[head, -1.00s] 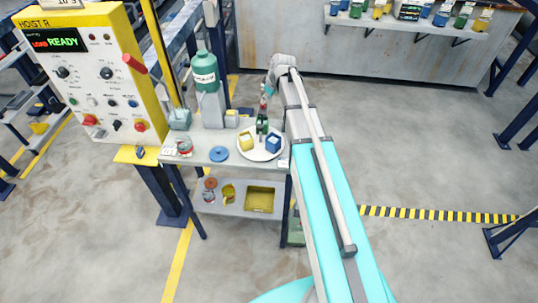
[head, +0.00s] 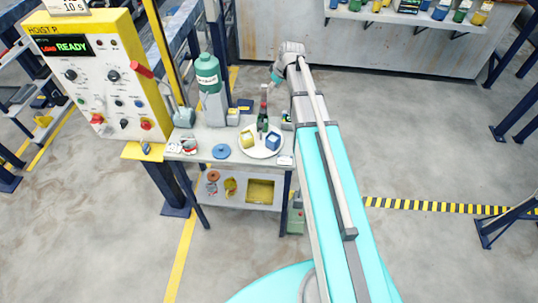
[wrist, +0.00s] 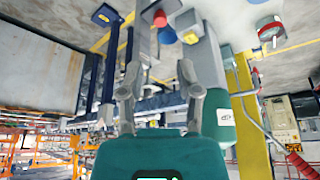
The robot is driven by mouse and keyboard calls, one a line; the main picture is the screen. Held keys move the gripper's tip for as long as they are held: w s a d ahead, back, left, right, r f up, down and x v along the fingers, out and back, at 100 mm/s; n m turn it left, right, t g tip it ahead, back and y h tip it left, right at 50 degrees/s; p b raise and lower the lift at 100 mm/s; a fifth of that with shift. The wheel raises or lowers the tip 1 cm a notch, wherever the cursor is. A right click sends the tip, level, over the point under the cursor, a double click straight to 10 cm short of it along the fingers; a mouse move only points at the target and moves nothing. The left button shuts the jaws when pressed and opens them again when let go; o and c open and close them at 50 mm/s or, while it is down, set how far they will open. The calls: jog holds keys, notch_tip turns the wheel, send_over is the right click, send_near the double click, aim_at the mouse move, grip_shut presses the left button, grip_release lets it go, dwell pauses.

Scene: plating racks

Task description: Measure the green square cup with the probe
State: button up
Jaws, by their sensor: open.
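A dark green piece (head: 262,124), which looks like the green cup, stands at the back of a white round plate (head: 245,152) on the small table. A slim upright stem with a grey and red upper part, apparently the probe (head: 263,101), rises from it. I cannot tell whether it sits inside the cup or behind it. My gripper (head: 277,77) is just above and right of the stem, seemingly apart from it. In the wrist view my gripper (wrist: 160,85) has its fingers spread with nothing held between them. The green cup is not clear there.
A yellow cup (head: 246,137) and a blue cup (head: 273,141) share the plate. A blue disc (head: 221,151) and a tall teal bottle (head: 208,72) are on the table left of it. A yellow control panel (head: 88,75) stands further left.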

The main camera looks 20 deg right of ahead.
jog(key=s+a+f+m+g+h+b, duration=0.1)
jog(key=s+a+f+m+g+b, duration=0.1)
jog(key=s, duration=1)
jog(key=s+a+f+m+g+h+b, duration=0.1)
jog(key=s+a+f+m+g+b, duration=0.1)
jog(key=s+a+f+m+b, duration=0.2)
jog(key=shift+s+a+f+b, duration=1.65)
jog(key=shift+s+f, duration=0.65)
jog(key=shift+s, duration=1.85)
jog(key=shift+d, duration=0.2)
jog(key=n+t+y+p, duration=0.2)
jog(key=n+t+p, duration=0.3)
jog(key=p, duration=0.5)
send_near(263, 103)
notch_tip(263, 103, up, 4)
jog(key=n+g, duration=0.1)
jog(key=shift+s+d+r, duration=0.15)
jog(key=shift+s+d, duration=0.2)
jog(key=shift+d, duration=0.15)
jog(key=shift+b, duration=0.3)
jog(key=b+x, duration=1.2)
jog(key=x, duration=0.1)
jog(key=shift+a+f, duration=0.1)
jog(key=shift+f, duration=0.3)
